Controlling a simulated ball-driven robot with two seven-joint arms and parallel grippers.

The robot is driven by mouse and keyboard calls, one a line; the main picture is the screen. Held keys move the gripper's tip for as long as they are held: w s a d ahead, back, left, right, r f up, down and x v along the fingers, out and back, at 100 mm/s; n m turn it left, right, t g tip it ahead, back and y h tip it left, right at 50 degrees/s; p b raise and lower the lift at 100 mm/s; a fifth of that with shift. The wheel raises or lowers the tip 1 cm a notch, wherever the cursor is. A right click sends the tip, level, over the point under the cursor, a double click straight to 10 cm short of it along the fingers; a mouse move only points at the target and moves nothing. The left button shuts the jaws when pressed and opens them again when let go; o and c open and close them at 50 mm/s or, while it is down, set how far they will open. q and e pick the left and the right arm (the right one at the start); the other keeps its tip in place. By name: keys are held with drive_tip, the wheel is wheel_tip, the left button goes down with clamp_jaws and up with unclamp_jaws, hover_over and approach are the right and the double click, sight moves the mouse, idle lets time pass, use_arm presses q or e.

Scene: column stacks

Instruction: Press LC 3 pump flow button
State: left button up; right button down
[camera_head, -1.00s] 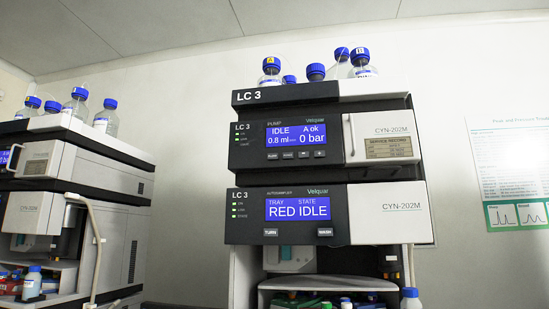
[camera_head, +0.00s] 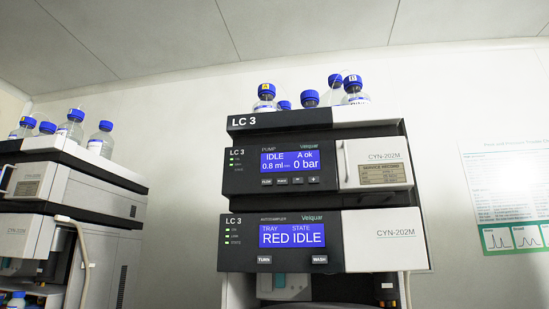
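The LC 3 stack stands in the middle of the head view. Its pump module (camera_head: 235,181) has a black front and a blue display (camera_head: 290,161) reading IDLE, A ok, 0.8 ml and 0 bar. Under the display is a row of small dark buttons. The leftmost, the flow button (camera_head: 266,182), has a label too small to read surely; a minus and a plus button (camera_head: 313,180) sit at the right of the row. Neither of my grippers shows.
Below the pump, the autosampler (camera_head: 240,257) shows RED and IDLE, with TURN and WASH buttons. Blue-capped bottles (camera_head: 264,98) stand on top of the stack. Another instrument stack (camera_head: 60,195) stands at left. A poster (camera_head: 505,195) hangs on the right wall.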

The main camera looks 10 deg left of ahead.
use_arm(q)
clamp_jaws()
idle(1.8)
